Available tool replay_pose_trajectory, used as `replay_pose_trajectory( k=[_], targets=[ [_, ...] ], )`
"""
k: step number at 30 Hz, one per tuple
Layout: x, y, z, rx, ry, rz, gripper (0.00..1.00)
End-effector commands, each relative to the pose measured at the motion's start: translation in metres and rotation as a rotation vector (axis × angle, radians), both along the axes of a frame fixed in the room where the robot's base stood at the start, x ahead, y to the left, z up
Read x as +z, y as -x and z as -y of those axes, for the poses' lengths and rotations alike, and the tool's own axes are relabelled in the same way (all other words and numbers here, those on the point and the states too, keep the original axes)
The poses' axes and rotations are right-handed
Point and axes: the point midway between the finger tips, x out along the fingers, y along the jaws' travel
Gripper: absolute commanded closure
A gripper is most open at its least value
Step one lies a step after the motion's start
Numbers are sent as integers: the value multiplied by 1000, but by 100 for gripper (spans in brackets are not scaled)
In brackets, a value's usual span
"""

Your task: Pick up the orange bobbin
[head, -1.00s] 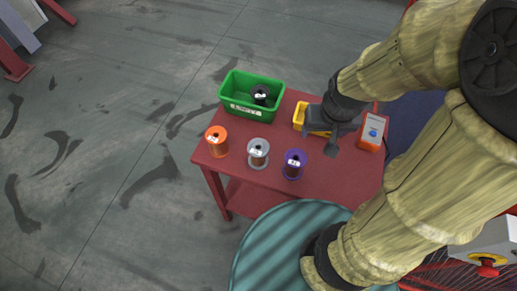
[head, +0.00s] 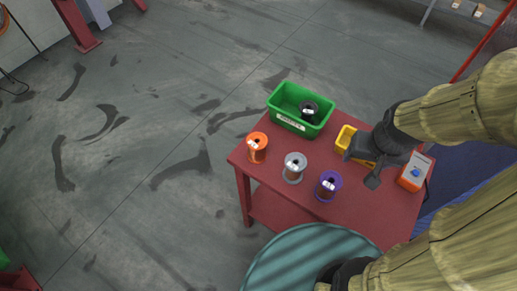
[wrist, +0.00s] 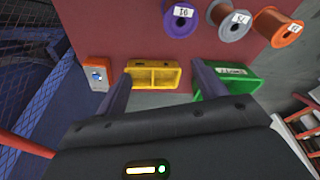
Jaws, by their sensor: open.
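The orange bobbin (head: 257,147) stands upright at the left corner of the red table (head: 335,215). In the wrist view the orange bobbin (wrist: 277,27) is at the top right, beyond the fingers. My gripper (head: 362,168) is above the right part of the table, over the yellow bin, well to the right of the orange bobbin. Its two fingers (wrist: 157,85) are apart with nothing held between them.
A grey bobbin (head: 294,167) and a purple bobbin (head: 328,186) stand right of the orange one. A green bin (head: 290,122) holds a black bobbin (head: 308,110). A yellow bin (head: 345,138) and an orange-grey button box (head: 414,173) are at the right. A round teal surface (head: 300,255) is in front.

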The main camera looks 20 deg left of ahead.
Motion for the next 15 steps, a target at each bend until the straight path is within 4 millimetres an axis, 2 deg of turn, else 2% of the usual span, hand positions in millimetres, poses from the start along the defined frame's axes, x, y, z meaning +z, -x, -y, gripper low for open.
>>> replay_pose_trajectory(
  k=[10, 12, 15],
  targets=[
    [0, 0, 0, 0, 0, 0, 30],
    [0, 0, 0, 3, 1, -1, 16],
    [-2, -1, -5, 39, 9, -14, 13]
  ],
)
